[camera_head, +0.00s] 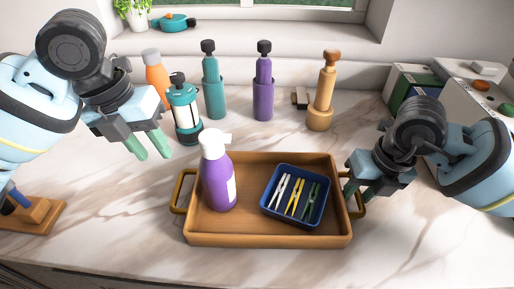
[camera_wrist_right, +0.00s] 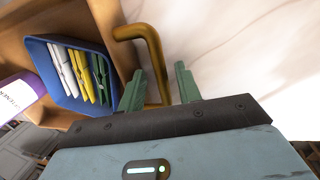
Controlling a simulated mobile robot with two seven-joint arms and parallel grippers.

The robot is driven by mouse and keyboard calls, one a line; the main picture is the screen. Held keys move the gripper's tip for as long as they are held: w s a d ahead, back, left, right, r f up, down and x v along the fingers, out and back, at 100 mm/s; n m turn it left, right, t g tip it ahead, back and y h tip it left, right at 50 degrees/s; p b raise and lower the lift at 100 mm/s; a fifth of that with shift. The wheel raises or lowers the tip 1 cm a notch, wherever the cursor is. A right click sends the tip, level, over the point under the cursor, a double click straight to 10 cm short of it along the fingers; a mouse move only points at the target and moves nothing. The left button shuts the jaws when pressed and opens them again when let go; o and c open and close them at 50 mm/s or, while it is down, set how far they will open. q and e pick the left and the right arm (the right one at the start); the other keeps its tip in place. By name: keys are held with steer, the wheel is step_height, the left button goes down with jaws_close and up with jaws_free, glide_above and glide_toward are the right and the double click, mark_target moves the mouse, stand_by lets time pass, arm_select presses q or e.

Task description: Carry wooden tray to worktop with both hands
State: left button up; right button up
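The wooden tray (camera_head: 270,240) sits on the marble worktop (camera_head: 110,225), with a brass handle at each end. My left gripper (camera_head: 149,146) is open and empty, above and behind the left handle (camera_head: 180,190). My right gripper (camera_head: 357,192) is at the right handle (camera_head: 358,203). In the right wrist view its green fingers (camera_wrist_right: 160,88) are apart, with the handle (camera_wrist_right: 155,65) between them; I see no firm contact.
A wooden stand (camera_head: 35,215) is at the left. Binders and a white box (camera_head: 470,100) are at the back right.

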step_height(320, 180, up, 12)
steer(key=d, duration=0.2)
steer(key=shift+s, duration=0.3)
steer(key=shift+d+f, duration=0.1)
steer(key=shift+f, duration=0.05)
stand_by(0.5)
